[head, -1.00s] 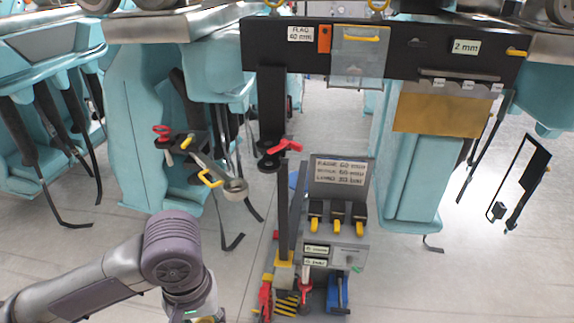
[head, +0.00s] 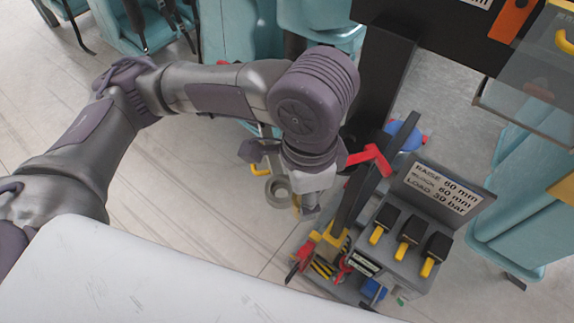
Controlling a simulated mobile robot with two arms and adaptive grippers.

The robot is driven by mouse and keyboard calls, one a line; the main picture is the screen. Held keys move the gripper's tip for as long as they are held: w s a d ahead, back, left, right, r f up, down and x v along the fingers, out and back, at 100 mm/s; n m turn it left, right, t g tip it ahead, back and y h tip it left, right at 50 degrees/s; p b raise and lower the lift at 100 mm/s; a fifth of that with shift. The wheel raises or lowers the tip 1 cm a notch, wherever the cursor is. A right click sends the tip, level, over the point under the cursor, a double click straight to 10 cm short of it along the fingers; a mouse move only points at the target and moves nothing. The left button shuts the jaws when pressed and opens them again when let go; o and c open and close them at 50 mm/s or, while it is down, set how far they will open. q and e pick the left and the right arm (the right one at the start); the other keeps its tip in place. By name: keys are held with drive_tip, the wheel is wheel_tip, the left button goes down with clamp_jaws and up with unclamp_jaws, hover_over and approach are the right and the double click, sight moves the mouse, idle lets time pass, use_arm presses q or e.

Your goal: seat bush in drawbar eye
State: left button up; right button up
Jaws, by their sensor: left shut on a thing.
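The drawbar eye (head: 278,190) is a grey ring at the end of the drawbar, left of my left gripper. My left arm reaches across from the left, and its forearm hides most of the drawbar. My left gripper (head: 308,207) points down just right of the eye and is shut. A small yellowish bit shows at its fingers; it seems to be the bush, but it is mostly hidden. I cannot tell whether it touches the eye. My right gripper is out of view.
Right of the gripper stands a post with a red handle (head: 371,160). Beside it is a grey cart with a sign (head: 444,189) and several yellow-tipped black levers (head: 409,235). Teal train seats hang behind. Open floor (head: 190,225) lies to the left.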

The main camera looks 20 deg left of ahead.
use_arm(q)
drive_tip(key=w+a+f, duration=0.2)
drive_tip(key=w+a+f+p, duration=0.1)
drive_tip(key=w+a+f, duration=0.1)
drive_tip(key=w+a, duration=0.1)
drive_tip(key=shift+f, duration=0.15)
drive_tip(key=f, duration=0.1)
drive_tip(key=w+f+p, duration=0.1)
drive_tip(key=f, duration=0.1)
drive_tip(key=w+a+f+p, duration=0.1)
drive_tip(key=f, duration=0.1)
drive_tip(key=shift+w+a, duration=0.1)
drive_tip(key=shift+f, duration=0.5)
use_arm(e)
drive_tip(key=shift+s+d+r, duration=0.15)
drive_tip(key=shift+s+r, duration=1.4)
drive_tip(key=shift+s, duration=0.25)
use_arm(q)
drive_tip(key=o, duration=1.2)
drive_tip(key=shift+c, duration=0.2)
drive_tip(key=shift+o, duration=0.2)
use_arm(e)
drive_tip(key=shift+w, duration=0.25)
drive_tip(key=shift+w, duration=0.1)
